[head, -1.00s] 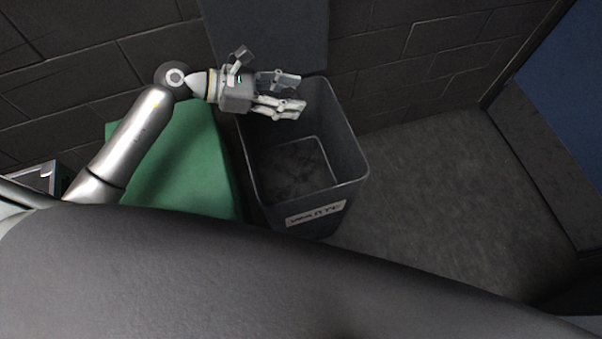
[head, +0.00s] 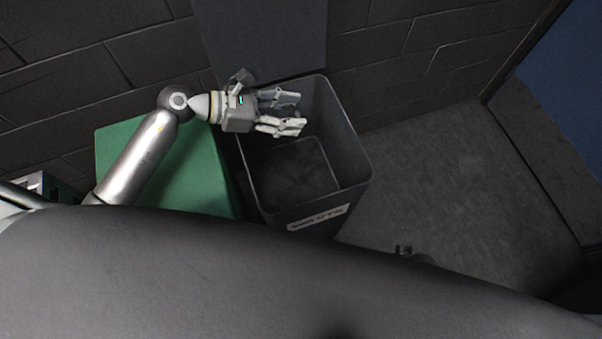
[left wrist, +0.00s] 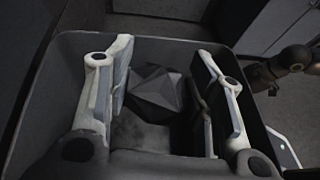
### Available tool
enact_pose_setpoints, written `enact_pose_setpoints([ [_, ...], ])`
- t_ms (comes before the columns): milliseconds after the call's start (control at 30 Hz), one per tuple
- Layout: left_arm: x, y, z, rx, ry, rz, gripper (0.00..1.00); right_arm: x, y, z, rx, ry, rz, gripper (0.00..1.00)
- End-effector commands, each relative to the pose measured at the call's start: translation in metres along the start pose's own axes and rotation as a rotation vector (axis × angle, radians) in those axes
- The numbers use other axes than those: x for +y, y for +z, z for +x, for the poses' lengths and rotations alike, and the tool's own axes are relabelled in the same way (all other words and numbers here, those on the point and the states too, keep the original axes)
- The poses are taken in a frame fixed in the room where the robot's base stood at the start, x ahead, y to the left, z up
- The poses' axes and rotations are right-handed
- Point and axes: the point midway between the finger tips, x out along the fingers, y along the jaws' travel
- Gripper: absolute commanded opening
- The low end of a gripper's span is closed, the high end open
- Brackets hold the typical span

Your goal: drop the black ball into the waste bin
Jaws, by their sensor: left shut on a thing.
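The grey waste bin (head: 300,214) stands open on the floor, with a white label on its front. My left gripper (head: 292,112) is over the bin's opening near its back left side. In the left wrist view its two fingers (left wrist: 160,95) are on either side of a dark, faceted black ball (left wrist: 157,92), and they are shut on it. The bin's rim (left wrist: 185,42) and inside show around and below. In the head view the ball is hard to make out against the dark bin. A small dark part (head: 403,250), perhaps of my right gripper, shows at my body's edge.
A green block (head: 165,170) stands left of the bin, under my left arm. A dark grey panel (head: 262,40) rises behind the bin against the brick wall. The floor (head: 430,185) right of the bin is clear.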

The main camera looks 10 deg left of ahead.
Motion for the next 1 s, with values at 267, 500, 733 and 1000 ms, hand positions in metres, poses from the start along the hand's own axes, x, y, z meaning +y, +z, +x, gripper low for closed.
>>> enact_pose_setpoints([
  [267, 0.000, 0.000, 0.000, -0.001, 0.000, 0.000, 0.67, 0.000, 0.000, 0.000, 0.000, 0.000, 0.000, 0.19],
  [500, 0.000, 0.000, 0.000, -0.001, 0.000, 0.000, 0.73, 0.000, 0.000, 0.000, 0.000, 0.000, 0.000, 0.19],
  [733, 0.000, 0.000, -0.007, 0.000, 0.000, -0.001, 0.73, 0.000, 0.001, 0.000, 0.000, 0.000, 0.000, 0.19],
  [1000, 0.000, -0.002, -0.058, 0.005, 0.001, -0.001, 0.73, 0.000, 0.000, 0.000, 0.000, 0.000, 0.000, 0.19],
])
